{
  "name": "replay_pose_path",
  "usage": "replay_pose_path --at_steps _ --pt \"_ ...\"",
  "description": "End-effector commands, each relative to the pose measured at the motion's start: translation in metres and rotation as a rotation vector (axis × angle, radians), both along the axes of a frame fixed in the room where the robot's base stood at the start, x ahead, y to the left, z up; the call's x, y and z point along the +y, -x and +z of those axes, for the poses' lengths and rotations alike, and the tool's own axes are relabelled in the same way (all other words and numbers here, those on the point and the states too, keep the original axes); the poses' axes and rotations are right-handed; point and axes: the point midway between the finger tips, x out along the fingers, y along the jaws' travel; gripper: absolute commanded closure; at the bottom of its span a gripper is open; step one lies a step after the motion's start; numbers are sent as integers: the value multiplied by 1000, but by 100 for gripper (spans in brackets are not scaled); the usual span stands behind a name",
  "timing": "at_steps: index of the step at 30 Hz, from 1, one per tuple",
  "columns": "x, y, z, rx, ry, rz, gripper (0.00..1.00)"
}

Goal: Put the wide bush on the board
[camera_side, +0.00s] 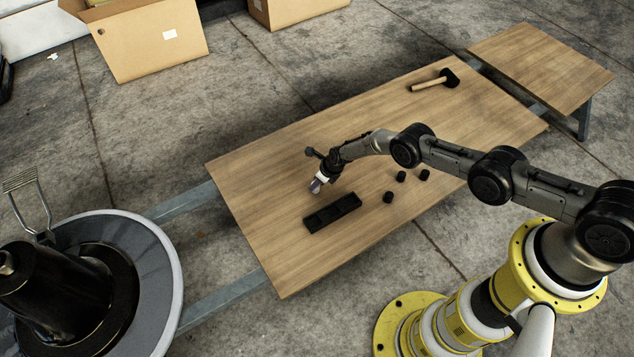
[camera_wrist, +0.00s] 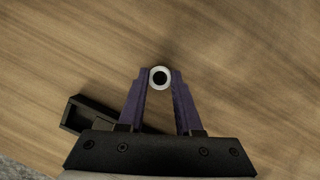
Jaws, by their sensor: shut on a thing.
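My gripper (camera_side: 316,185) is above the wooden table, behind the board, with its purple fingers pointing down. In the wrist view my gripper (camera_wrist: 159,80) is shut on a round bush (camera_wrist: 160,78) with a pale rim and a dark centre, held between the fingertips. I take it for the wide bush; its full width is hard to judge. The black board (camera_side: 333,213), a long block with recesses, lies on the table just in front of the gripper, apart from the bush. Part of the board (camera_wrist: 75,117) shows left of the fingers in the wrist view; the rest is hidden behind the gripper.
Three small dark pieces (camera_side: 388,197) stand on the table right of the board. A hammer (camera_side: 434,81) lies near the back right of the wooden table (camera_side: 260,170). The tabletop left of the board is clear. The barber chair base (camera_side: 130,260) stands at lower left.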

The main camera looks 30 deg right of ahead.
Motion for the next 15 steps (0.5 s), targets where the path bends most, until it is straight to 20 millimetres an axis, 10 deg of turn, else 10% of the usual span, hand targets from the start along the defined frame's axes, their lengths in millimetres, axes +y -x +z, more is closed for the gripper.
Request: replay_pose_path --at_steps 5,6,11,15 --pt "0 1 -4 1 -1 -1 100" --pt "0 0 -4 1 -1 -1 63" --pt "0 0 -3 1 -1 -1 36" --pt "0 0 -3 1 -1 -1 36"
